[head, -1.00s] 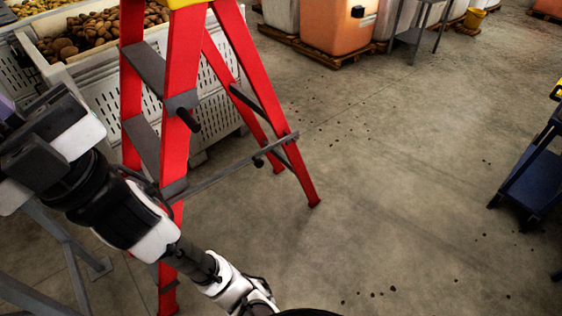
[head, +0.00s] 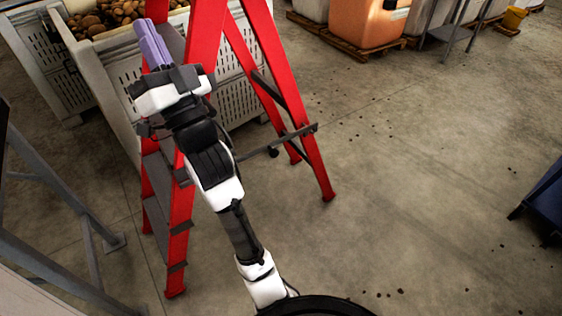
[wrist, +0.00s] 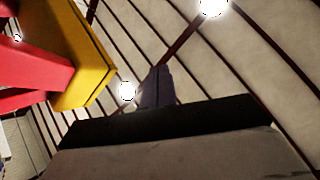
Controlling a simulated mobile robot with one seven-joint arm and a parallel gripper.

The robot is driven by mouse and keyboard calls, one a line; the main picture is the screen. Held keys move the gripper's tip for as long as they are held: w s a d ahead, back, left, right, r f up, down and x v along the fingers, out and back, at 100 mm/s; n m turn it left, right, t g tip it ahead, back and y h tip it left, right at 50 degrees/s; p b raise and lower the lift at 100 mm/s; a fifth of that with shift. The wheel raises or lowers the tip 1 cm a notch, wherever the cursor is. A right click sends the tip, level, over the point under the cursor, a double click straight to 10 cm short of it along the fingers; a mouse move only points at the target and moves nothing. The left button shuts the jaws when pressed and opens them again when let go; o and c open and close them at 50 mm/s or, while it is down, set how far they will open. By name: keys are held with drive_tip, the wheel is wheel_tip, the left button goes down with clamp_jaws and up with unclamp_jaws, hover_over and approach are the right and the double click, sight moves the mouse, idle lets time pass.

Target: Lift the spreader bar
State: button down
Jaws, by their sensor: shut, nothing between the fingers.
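A red stepladder (head: 266,45) with grey steps stands in the middle left of the head view, legs spread. The grey bar that looks like its spreader bar (head: 297,136) runs roughly level to the right rear leg. Its left part is hidden behind my arm. My gripper (head: 152,42), with purple fingers, is shut and empty. It points up and away in front of the ladder's upper steps, well above and left of the bar. In the wrist view, the fingers (wrist: 157,85) point toward the ceiling, beside the ladder's yellow top (wrist: 85,60). The bar does not show there.
White slotted crates (head: 245,108) of potatoes stand behind the ladder. A grey metal frame (head: 45,195) is at left. Orange and white containers stand on pallets (head: 345,43) at the back. A blue cart (head: 543,205) is at the right edge.

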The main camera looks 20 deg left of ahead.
drive_tip(key=w+d+f+m+h, duration=0.4)
drive_tip(key=w+f+m+h, duration=0.35)
drive_tip(key=f, duration=0.55)
drive_tip(key=w+d+f+m+h, duration=0.35)
drive_tip(key=w+f+m, duration=0.55)
drive_tip(key=w+f, duration=0.3)
drive_tip(key=d+f+m+g+h, duration=0.2)
drive_tip(key=d+f+m, duration=0.3)
drive_tip(key=f, duration=0.7)
drive_tip(key=d+f+m+g+h, duration=0.1)
drive_tip(key=d+f+m+g, duration=0.2)
drive_tip(key=f, duration=0.9)
drive_tip(key=s+d+m, duration=0.1)
drive_tip(key=d+m, duration=0.2)
drive_tip(key=shift+d+h+b, duration=0.35)
drive_tip(key=shift+h+b, duration=0.05)
drive_tip(key=shift+w, duration=0.1)
drive_tip(key=x, duration=1)
drive_tip(key=shift+s+a+r+p, duration=0.3)
drive_tip(key=shift+r+p, duration=0.15)
drive_tip(key=shift+r, duration=0.15)
drive_tip(key=shift+s+a+r+p, duration=0.25)
drive_tip(key=shift+r+p, duration=0.15)
drive_tip(key=shift+r, duration=0.2)
drive_tip(key=shift+s+a+r+p, duration=0.15)
drive_tip(key=shift+a+r+p, duration=0.15)
drive_tip(key=shift+r+p, duration=0.25)
